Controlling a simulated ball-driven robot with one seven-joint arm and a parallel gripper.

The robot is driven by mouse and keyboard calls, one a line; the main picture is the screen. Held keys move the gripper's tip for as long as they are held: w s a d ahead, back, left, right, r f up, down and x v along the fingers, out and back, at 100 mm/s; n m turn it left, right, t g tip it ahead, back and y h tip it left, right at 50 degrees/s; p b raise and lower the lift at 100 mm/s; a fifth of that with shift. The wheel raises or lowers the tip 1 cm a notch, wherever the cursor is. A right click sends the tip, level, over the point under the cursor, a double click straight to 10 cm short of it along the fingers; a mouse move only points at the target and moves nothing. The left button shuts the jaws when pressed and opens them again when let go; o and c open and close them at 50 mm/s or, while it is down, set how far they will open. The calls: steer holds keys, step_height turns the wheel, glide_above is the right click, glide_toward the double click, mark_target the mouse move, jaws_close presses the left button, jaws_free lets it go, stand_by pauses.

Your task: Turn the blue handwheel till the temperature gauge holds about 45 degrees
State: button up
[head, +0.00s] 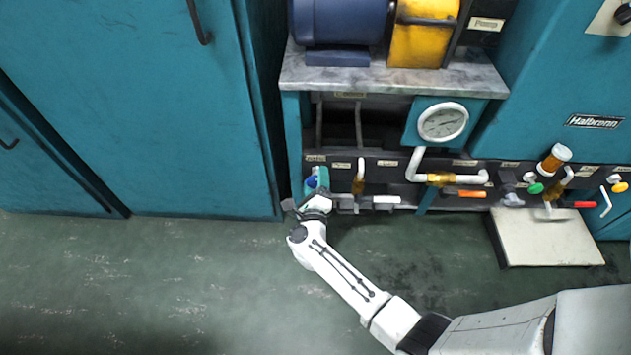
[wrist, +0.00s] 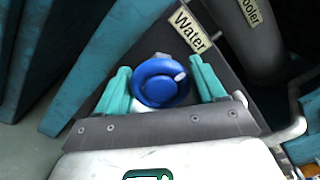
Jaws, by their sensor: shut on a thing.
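The blue handwheel (wrist: 160,82) sits between the two teal fingers of my gripper (wrist: 161,86) in the wrist view, below a label reading "Water". My gripper is shut on the handwheel, one finger on each side. A small white mark shows on the wheel's right side. In the head view my gripper (head: 314,187) is at the left end of the pipe row, and the blue handwheel (head: 311,182) shows only in part there. A round white dial gauge (head: 443,121) is on a teal panel to the right. Its numbers are too small to read.
Brass and white pipes with an orange handle (head: 472,194), a green knob (head: 536,188) and a red handle (head: 585,205) lie to the right. Teal cabinets (head: 140,100) stand at left. The floor in front is clear.

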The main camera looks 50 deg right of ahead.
steer(key=c, duration=0.3)
steer(key=shift+n+p, duration=0.4)
steer(key=shift+n, duration=0.1)
steer(key=shift+c, duration=0.2)
steer(key=shift+r+n+p, duration=0.1)
steer(key=shift+n+p, duration=0.65)
steer(key=shift+n, duration=0.25)
steer(key=n+p, duration=0.2)
steer(key=n, duration=0.2)
steer(key=shift+a+n, duration=0.1)
steer(key=shift+n, duration=0.2)
steer(key=shift+f+n+p, duration=0.2)
steer(key=shift+n+p, duration=0.15)
steer(key=shift+n, duration=0.75)
steer(key=shift+f+n+p, duration=0.15)
steer(key=shift+n+p, duration=0.15)
steer(key=shift+n, duration=0.8)
steer(key=shift+w, duration=0.1)
